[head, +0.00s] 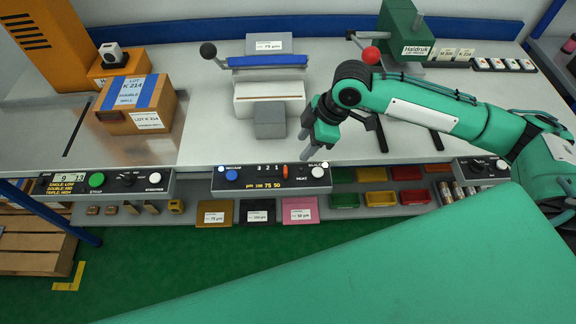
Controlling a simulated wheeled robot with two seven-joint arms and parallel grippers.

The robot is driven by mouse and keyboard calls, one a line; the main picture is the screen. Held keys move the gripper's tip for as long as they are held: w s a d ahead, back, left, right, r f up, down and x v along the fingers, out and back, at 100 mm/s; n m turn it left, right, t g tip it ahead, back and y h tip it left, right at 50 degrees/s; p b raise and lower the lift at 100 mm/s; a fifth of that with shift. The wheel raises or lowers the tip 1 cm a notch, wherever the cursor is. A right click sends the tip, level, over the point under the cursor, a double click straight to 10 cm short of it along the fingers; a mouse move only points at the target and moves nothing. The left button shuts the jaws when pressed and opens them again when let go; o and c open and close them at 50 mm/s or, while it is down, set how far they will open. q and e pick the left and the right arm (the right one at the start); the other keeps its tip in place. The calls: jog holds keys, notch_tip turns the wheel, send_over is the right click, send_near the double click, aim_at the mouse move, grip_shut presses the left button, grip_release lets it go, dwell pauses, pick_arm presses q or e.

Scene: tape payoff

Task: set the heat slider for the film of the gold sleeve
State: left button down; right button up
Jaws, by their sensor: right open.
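The control panel (243,182) on the bench's front edge carries an orange upright handle (285,170), which looks like the heat slider. It stands just right of the printed numbers 3 2 1; a line below reads µm 100 75 50. The gold sleeve (214,213) lies on the shelf below, its label reading 75 µm. My right gripper (314,138) is open and empty, pointing down above the bench, behind and a little right of the handle, apart from it. My left gripper is not in view.
A black sleeve (257,213) and a pink sleeve (299,211) lie beside the gold one. The panel also has a blue button (232,174) and a white button (318,172). A sealer with a blue bar (267,61) stands behind. A cardboard box (138,104) is at left.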

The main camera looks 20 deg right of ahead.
aim_at(286, 169)
jog(key=x, duration=0.4)
jog(key=p+x, duration=0.1)
jog(key=x, duration=0.3)
jog(key=p+x, duration=0.1)
jog(key=x, duration=0.4)
jog(key=shift+w+d, duration=0.15)
jog(key=shift+d, duration=0.25)
grip_shut()
